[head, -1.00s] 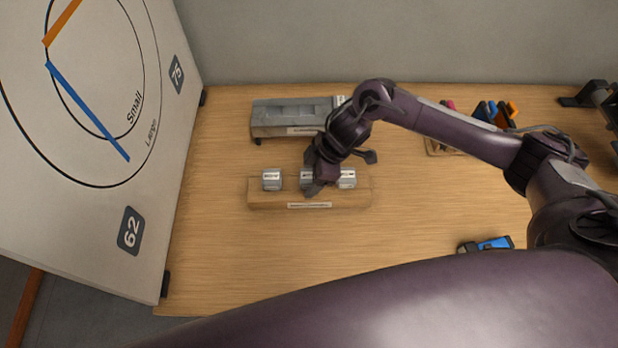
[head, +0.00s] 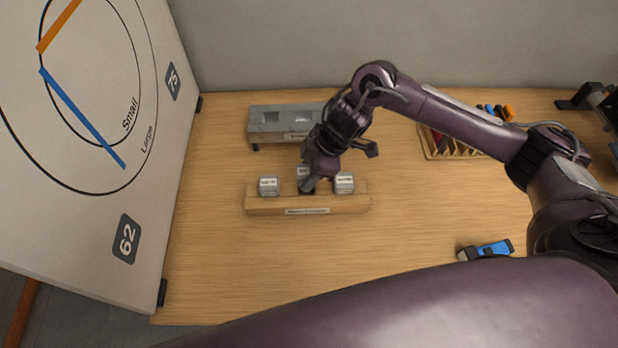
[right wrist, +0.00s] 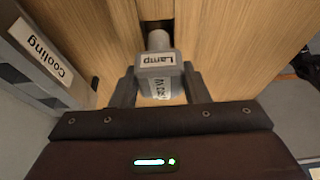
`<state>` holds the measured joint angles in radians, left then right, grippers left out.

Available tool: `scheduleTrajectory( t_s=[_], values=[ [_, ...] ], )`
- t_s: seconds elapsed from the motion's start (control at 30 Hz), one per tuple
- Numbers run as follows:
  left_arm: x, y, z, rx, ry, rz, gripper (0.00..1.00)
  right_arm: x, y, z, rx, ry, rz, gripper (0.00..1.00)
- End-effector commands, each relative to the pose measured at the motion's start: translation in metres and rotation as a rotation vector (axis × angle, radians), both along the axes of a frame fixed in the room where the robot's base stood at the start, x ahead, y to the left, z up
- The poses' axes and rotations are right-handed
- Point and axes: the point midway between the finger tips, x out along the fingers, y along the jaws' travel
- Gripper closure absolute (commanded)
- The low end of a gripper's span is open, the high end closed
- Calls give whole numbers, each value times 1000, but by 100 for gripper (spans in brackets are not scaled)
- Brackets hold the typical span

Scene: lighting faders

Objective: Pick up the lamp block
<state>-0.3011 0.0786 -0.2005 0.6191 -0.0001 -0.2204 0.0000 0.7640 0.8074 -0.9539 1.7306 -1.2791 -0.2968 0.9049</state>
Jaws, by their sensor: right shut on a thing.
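The lamp block (right wrist: 158,62) is a grey block with a "Lamp" label and a rounded plug at one end. My right gripper (right wrist: 160,86) is shut on it, one finger on each side. In the head view the lamp block (head: 302,171) shows only in part behind my right gripper (head: 308,180), over the middle of the wooden holder (head: 260,207). A dark opening in the holder shows below it; the block appears lifted clear. My left gripper is not in view.
Two other grey blocks stand in the holder, at its left (head: 269,186) and right (head: 344,183). Behind is a grey housing (head: 270,122). A rack (head: 440,148) with coloured items and a blue-black tool (head: 487,250) are at right. The front table is clear.

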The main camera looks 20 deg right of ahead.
Motion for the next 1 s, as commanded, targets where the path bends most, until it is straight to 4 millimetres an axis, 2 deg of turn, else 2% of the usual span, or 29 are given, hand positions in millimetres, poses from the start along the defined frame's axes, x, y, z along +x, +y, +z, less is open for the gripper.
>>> scheduleTrajectory(
  t_s=[0.17, 0.27, 0.3, 0.5, 0.7, 1.0],
  values=[
    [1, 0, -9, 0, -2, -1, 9, 2, 0, 46, -1, -10, 0, 77],
    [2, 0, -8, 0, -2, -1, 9, 2, 0, 79, -1, -12, 2, 77],
    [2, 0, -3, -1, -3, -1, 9, 2, -1, 92, -4, -11, 0, 77],
    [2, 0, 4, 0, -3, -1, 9, 1, -1, 131, -3, -7, -1, 77],
    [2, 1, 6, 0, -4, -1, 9, 1, 0, 151, -1, -3, -1, 77],
    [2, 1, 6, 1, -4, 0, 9, 0, -1, 157, -1, 0, -1, 77]
  ],
)
